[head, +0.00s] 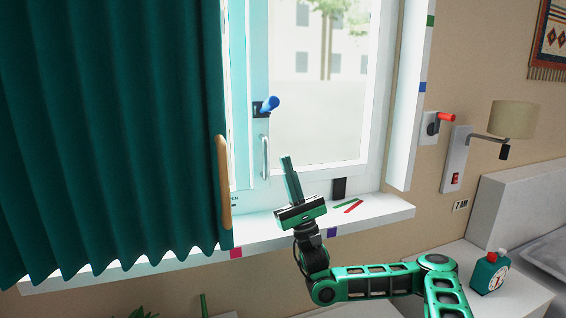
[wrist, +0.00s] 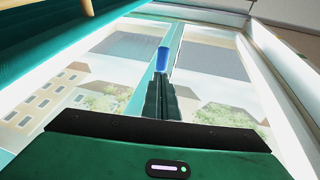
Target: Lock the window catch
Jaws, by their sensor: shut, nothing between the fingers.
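In the head view the lever tilts up to the right. The blue lever also shows in the wrist view (wrist: 162,59), just beyond my fingertips. My gripper (head: 287,160) is shut and empty, pointing up in front of the window, below and a little right of the catch. The fingers (wrist: 162,82) are together in the wrist view and hide the catch's base. I see a gap between fingers and lever in the head view.
A white vertical handle (head: 265,157) is below the catch. A dark green curtain (head: 110,130) with a wooden bar (head: 223,180) hangs at left. The sill (head: 370,222) holds red and green strips.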

